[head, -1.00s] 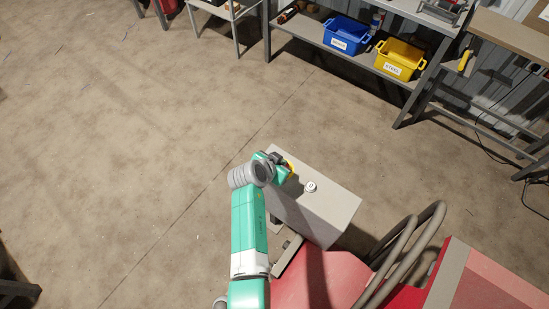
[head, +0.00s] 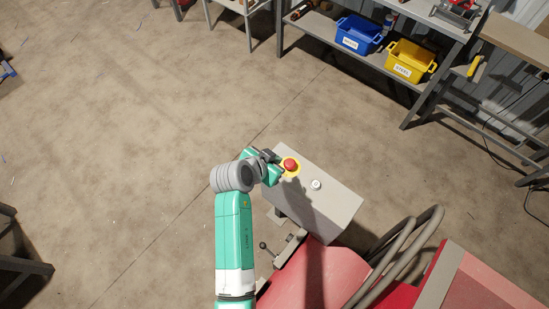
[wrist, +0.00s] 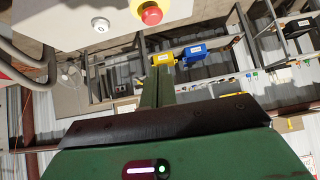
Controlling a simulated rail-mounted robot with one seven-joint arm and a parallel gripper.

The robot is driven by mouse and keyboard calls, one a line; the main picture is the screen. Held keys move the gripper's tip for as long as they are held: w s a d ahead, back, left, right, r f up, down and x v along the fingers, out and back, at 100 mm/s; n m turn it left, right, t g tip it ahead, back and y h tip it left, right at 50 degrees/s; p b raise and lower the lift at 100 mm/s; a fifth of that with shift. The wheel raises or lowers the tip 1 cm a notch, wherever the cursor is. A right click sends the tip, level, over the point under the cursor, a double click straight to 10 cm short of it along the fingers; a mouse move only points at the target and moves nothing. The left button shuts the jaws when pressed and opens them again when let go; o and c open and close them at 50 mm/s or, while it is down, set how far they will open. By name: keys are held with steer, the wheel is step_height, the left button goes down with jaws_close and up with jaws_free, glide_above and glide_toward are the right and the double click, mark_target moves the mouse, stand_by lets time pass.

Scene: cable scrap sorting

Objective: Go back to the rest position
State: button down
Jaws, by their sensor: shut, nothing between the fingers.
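My gripper (wrist: 158,72) is at the middle of the wrist view, with its green fingers together and nothing between them. In the head view the end of my green arm is folded beside a grey control box (head: 325,198), and the fingers are hard to make out there. A red mushroom button (head: 290,165) on a yellow ring sits on the box just right of the arm's end. The button also shows at the top of the wrist view (wrist: 151,14). A gap between arm and button cannot be judged exactly.
A small white knob (head: 316,184) is on the box top. Thick grey hoses (head: 405,250) and a red machine body (head: 480,285) lie at the lower right. A blue bin (head: 358,36) and a yellow bin (head: 408,63) stand on a far shelf.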

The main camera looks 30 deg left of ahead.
steer(key=w+d+r+t+y, duration=0.1)
steer(key=w+d+r+t, duration=0.1)
steer(key=r, duration=0.8)
steer(key=w+d+r+t+y, duration=0.1)
steer(key=w+d+r+t, duration=0.15)
steer(key=r, duration=0.85)
steer(key=w+d+r+t+y, duration=0.1)
steer(key=d+r+t, duration=0.15)
steer(key=r, duration=0.75)
steer(key=s+d+r+n+t+h, duration=0.1)
steer(key=s+d+r+t, duration=0.25)
steer(key=s+r, duration=0.45)
steer(key=s+d+r+t, duration=0.3)
steer(key=s+d+r, duration=0.15)
steer(key=r, duration=0.75)
steer(key=s+d+r+n+t+h, duration=0.1)
steer(key=s+d+r+t, duration=0.2)
steer(key=s+d+r, duration=0.45)
steer(key=w+a+r+p, duration=0.1)
steer(key=a+r+p, duration=0.1)
steer(key=r+p, duration=1)
steer(key=w+a+r+p, duration=0.1)
steer(key=w+r+p, duration=0.1)
steer(key=r+p, duration=1)
step_height(320, 180, down, 55)
steer(key=b, duration=5.6)
steer(key=shift+s+d, duration=0.15)
steer(key=shift+d, duration=0.05)
